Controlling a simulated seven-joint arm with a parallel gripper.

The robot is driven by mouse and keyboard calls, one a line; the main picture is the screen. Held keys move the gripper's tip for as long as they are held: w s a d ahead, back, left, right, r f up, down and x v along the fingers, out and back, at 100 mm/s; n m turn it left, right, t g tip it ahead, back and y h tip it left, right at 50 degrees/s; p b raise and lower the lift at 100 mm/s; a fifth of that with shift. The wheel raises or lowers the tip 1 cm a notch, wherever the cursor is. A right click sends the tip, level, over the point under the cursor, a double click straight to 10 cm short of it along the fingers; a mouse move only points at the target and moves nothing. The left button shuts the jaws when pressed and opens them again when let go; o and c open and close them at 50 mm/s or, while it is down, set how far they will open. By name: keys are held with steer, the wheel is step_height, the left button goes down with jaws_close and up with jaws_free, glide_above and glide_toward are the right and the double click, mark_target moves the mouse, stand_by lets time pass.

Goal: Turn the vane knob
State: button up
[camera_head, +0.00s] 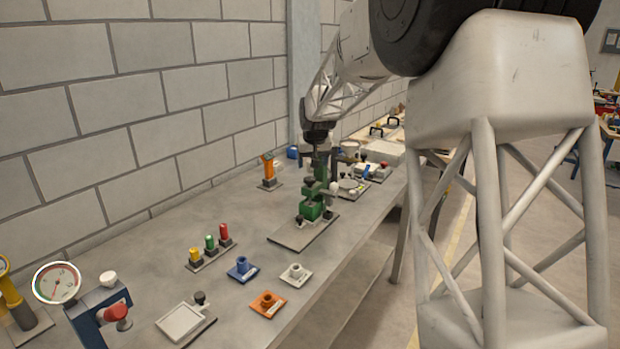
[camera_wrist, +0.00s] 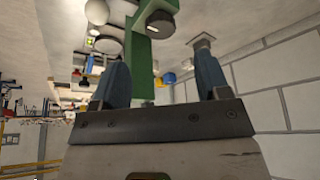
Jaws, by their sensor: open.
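A green apparatus (camera_head: 312,205) with several knobs and round parts stands on a grey base plate (camera_head: 290,238) in the middle of the bench. In the wrist view its green post (camera_wrist: 143,70) rises between my fingers, with a dark round knob (camera_wrist: 160,22) on it. I cannot tell for certain which knob is the vane knob. My gripper (camera_wrist: 162,60) is open, its two blue-grey fingers spread with a wide gap. In the head view my gripper (camera_head: 318,150) is at the top of the green apparatus, partly hidden by it. No contact can be made out.
An orange post (camera_head: 268,167) stands behind to the left. A rack of yellow, green and red pieces (camera_head: 210,242), a blue holder (camera_head: 242,267), a white holder (camera_head: 296,274) and an orange holder (camera_head: 267,302) stand nearer. A dial gauge (camera_head: 57,283) is at front left.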

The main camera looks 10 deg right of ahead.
mark_target(310, 179)
steer(key=shift+w+f, duration=0.15)
stand_by(0.3)
steer(key=shift+x, duration=3.8)
steer(key=shift+c, duration=0.4)
steer(key=c, duration=0.8)
steer(key=shift+c, duration=0.2)
